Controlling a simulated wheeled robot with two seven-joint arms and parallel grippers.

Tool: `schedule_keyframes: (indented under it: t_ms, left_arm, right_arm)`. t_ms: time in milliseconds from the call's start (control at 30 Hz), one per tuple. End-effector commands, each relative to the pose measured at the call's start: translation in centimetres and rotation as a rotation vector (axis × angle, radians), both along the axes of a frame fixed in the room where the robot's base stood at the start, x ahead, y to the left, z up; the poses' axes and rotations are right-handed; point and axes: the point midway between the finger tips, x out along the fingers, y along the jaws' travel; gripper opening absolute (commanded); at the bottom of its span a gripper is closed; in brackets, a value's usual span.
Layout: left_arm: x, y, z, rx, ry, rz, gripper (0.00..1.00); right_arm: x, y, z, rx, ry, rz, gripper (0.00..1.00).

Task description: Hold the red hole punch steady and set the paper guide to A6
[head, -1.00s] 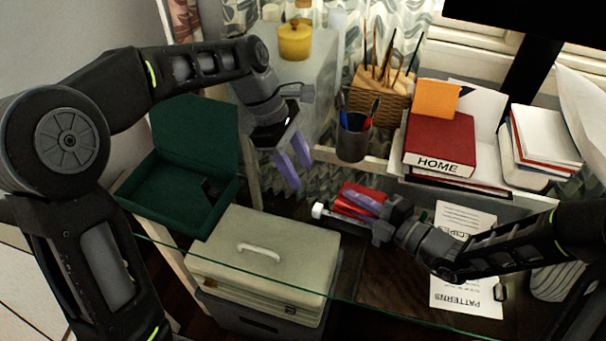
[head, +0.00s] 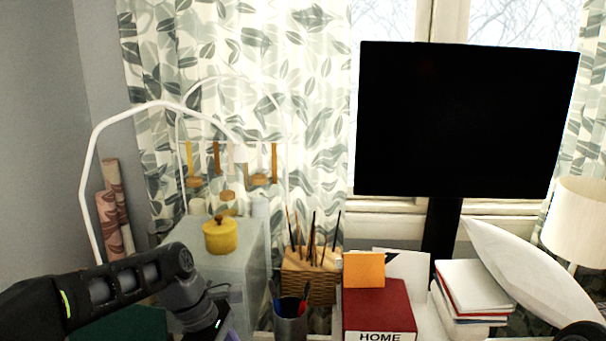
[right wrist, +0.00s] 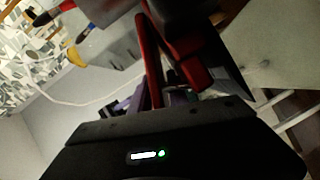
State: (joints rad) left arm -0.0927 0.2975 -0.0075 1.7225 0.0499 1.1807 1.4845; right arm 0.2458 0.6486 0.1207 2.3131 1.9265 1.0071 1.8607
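The red hole punch (right wrist: 187,62) shows in the right wrist view as a red and dark body, close up and partly cut off. My right gripper (right wrist: 152,102) has its purple fingers against it, one on each side of a red part, and appears shut on it. The finger contact is dark and partly hidden. The punch's paper guide and its A6 mark cannot be made out. In the head view, the punch and my right gripper are out of frame. My left gripper (head: 226,334) shows only its wrist and a bit of purple at the bottom edge; its fingertips are cut off.
A pen cup (head: 290,325), a wicker holder (head: 309,285) and a red HOME box (head: 378,306) line the bottom. A yellow pot (head: 220,236) stands on a pale cabinet (head: 243,275). A black monitor (head: 465,120) and books (head: 472,287) are at right.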

Motion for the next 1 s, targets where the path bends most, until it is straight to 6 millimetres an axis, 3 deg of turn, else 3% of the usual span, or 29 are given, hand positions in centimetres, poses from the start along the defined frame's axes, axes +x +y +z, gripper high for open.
schedule_keyframes:
  t_ms: [267, 700, 1000]
  left_arm:
    - [0.0, 0.0, -0.1, 0.0, 0.0, 0.0, 0.45]
    - [0.0, 0.0, 0.0, 0.0, 0.0, 0.0, 0.45]
    - [0.0, 0.0, 0.0, 0.0, 0.0, 0.0, 0.45]
  right_arm:
    - [-0.8, -1.1, -0.4, -0.007, 0.011, -0.001, 0.34]
    - [-4.8, -8.2, 0.9, -0.005, 0.006, -0.006, 0.34]
    - [-6.1, -10.4, 1.5, 0.0, 0.002, -0.002, 0.34]
